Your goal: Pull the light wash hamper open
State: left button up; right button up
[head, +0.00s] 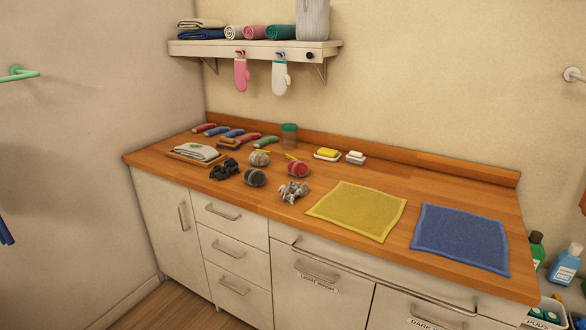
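The light wash hamper (322,295) is a pale front panel in the counter's lower cabinet, at the bottom centre of the head view. It looks closed, roughly flush with the panels beside it. Its grey bar handle (316,272) runs across near the top, with a small label just below that is hard to read. The panel's lower part is cut off by the frame's bottom edge. Neither of my grippers is in view.
A long metal rail (385,281) runs along the counter front above the hamper. The dark-labelled panel (405,308) adjoins on the right, and drawers (232,250) on the left. A yellow cloth (357,210) and blue cloth (461,239) lie on the wooden counter. Bottles (566,264) stand at right.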

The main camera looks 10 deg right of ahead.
aim_at(309, 293)
jog(key=i+l+z, duration=0.55)
jog(key=i, duration=0.25)
